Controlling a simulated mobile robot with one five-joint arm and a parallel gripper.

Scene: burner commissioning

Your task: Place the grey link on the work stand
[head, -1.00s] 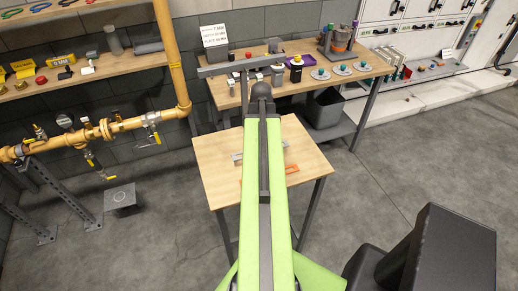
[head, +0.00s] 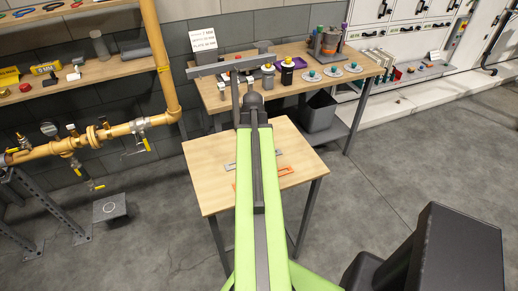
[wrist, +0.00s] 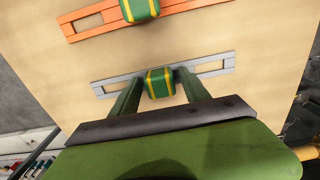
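The grey link (wrist: 213,65) is a flat slotted bar lying on a pale wooden table top (wrist: 75,105), with a green block with yellow stripes (wrist: 159,82) at its middle. My gripper (wrist: 160,78) is open, one finger on each side of that block, with gaps showing beside it. I cannot tell how high the fingertips are. In the head view the grey link (head: 230,166) is partly behind my arm, which hides my gripper. A small grey square stand with a ring mark (head: 110,207) is at left; I cannot tell whether it is the work stand.
An orange link (wrist: 95,20) with a similar green block lies beyond the grey one. A longer bench (head: 217,100) with several parts stands behind the small table. Yellow pipework (head: 115,132) runs along the left. Floor (head: 390,170) to the right is clear.

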